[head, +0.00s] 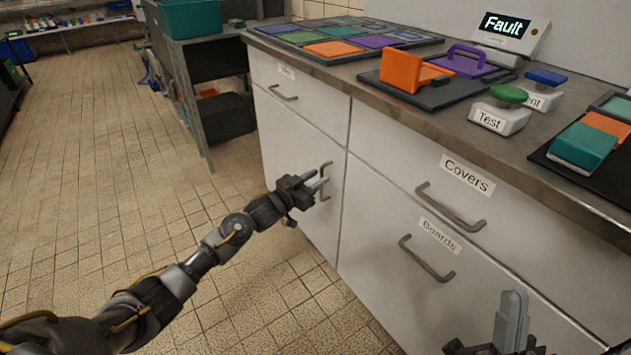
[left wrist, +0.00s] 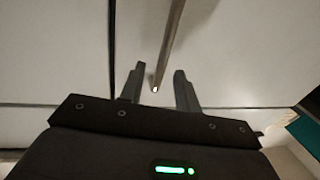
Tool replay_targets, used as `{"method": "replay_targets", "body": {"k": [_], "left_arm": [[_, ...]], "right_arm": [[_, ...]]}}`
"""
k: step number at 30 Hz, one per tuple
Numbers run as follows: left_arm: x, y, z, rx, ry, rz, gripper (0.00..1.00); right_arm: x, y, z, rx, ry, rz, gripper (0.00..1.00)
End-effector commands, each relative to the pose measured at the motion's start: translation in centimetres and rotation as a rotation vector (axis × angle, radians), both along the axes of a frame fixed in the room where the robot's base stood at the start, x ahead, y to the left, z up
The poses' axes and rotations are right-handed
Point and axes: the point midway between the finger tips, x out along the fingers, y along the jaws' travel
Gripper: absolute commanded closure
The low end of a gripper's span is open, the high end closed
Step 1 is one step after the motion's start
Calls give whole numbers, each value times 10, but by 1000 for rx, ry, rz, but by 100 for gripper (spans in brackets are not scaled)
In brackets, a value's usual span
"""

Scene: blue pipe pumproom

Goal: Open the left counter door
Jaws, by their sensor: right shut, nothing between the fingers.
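The left counter door (head: 300,145) is a white panel below a drawer at the left end of the counter, and it looks closed. Its upright metal handle (head: 326,168) is near the door's right edge. My left gripper (head: 322,185) is at the handle with its fingers apart. In the left wrist view the handle bar (left wrist: 170,45) runs between the two open fingers (left wrist: 158,90), with a gap visible on both sides. My right gripper (head: 513,300) is shut and empty, low in front of the drawers at the right.
Drawers labelled Covers (head: 450,206) and Boards (head: 426,258) are right of the door. A grey shelf unit (head: 185,85) stands left of the counter. The tiled floor (head: 120,180) is clear.

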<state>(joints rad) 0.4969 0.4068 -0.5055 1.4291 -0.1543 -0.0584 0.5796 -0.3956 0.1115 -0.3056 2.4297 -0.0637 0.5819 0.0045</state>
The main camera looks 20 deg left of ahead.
Motion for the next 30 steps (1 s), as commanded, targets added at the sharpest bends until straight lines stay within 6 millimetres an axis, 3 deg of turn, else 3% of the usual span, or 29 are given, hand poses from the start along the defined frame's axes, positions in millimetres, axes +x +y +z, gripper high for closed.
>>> {"method": "replay_targets", "body": {"k": [7, 15, 30], "left_arm": [[0, 0, 0, 0, 0, 0, 69], [0, 0, 0, 0, 0, 0, 100], [-10, 2, 1, 2, -1, -56, 100]], "right_arm": [[0, 0, 0, 1, -2, -1, 100], [0, 0, 0, 1, -1, -1, 100], [3, 2, 1, -9, 19, 4, 100]]}}
